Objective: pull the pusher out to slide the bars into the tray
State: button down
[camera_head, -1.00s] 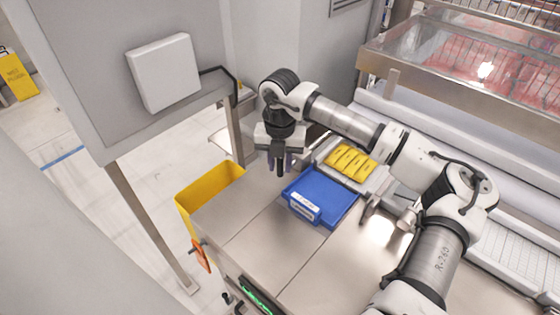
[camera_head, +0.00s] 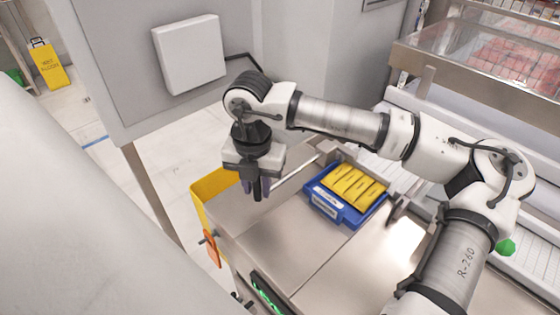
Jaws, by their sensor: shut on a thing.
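The yellow bars (camera_head: 354,187) lie side by side inside the blue tray (camera_head: 326,207), which sits on the steel worktop. The pusher shows as a thin metal rod (camera_head: 297,172) running from behind my gripper to a grey block (camera_head: 328,153) beside the tray's back left corner. My gripper (camera_head: 258,190) points down to the left of the tray, shut on the pusher. The pusher's grasped end is hidden by the fingers.
The steel worktop (camera_head: 285,235) is bare in front of the tray. A yellow bin (camera_head: 205,197) stands at its left edge. A grey panel with a white box (camera_head: 188,53) rises behind on the left. A conveyor and clear-covered machine (camera_head: 480,75) stand at the back right.

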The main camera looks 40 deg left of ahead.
jog(key=shift+s+a+b, duration=0.15)
jog(key=shift+s+b, duration=0.15)
jog(key=shift+s, duration=0.65)
jog(key=shift+s+a+b, duration=0.1)
jog(key=shift+s+b, duration=0.15)
jog(key=shift+s, duration=0.65)
jog(key=c, duration=1.4)
grip_release()
jog(key=shift+s, duration=0.2)
jog(key=shift+o, duration=0.2)
jog(key=shift+w+r, duration=0.15)
jog(key=shift+r, duration=0.3)
notch_tip(320, 180, up, 13)
jog(key=b, duration=0.1)
jog(key=shift+b, duration=0.35)
jog(key=shift+s, duration=0.2)
